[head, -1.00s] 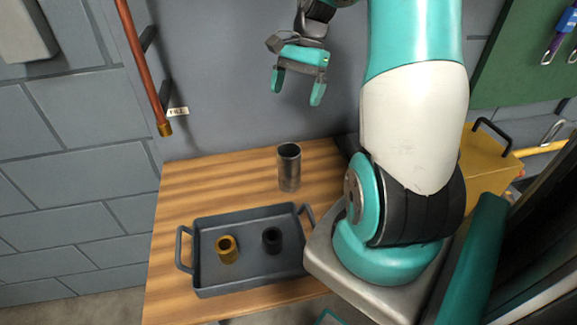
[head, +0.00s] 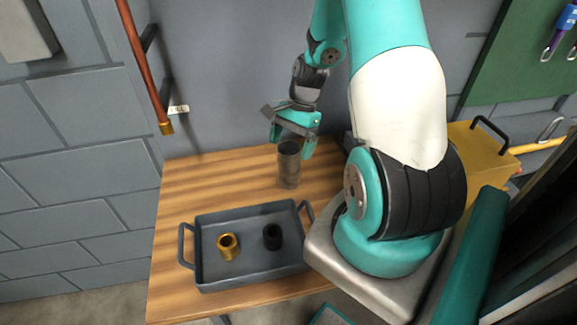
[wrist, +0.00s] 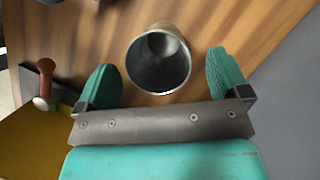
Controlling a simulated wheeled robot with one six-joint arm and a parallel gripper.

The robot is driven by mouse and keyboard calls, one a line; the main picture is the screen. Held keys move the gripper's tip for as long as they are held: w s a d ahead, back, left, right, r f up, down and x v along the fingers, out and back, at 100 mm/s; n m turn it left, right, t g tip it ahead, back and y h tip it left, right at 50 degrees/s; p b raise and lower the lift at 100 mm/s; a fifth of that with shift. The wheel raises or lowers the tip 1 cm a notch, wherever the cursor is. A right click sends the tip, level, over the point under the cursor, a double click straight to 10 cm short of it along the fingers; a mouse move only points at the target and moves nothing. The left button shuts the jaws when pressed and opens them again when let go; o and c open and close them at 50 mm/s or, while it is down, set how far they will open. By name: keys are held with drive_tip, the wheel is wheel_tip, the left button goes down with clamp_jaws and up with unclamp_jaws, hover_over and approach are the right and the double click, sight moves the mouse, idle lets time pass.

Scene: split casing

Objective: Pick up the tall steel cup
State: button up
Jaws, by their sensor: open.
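The tall steel cup (head: 289,170) stands upright on the wooden table near its back edge. In the wrist view the cup (wrist: 160,62) shows its open rim and hollow inside, between the two fingers and a little beyond their tips. My gripper (head: 291,145) is open with teal fingers pointing down, over the top of the cup. In the wrist view my gripper (wrist: 163,75) has one finger on each side of the cup, with a visible gap on both sides. I cannot tell how far the fingertips are below the rim.
A grey tray (head: 205,277) with handles stands at the front of the table (head: 180,190), holding a brass fitting (head: 228,246) and a black fitting (head: 272,236). A wall and a copper pipe (head: 146,60) are behind. A yellow box (head: 478,150) is at the right.

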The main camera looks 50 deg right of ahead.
sight(288, 154)
drive_tip(key=x, duration=0.3)
drive_tip(key=shift+a+f, duration=0.1)
drive_tip(key=shift+f, duration=0.05)
drive_tip(key=shift+c, duration=0.4)
drive_tip(key=c, duration=1)
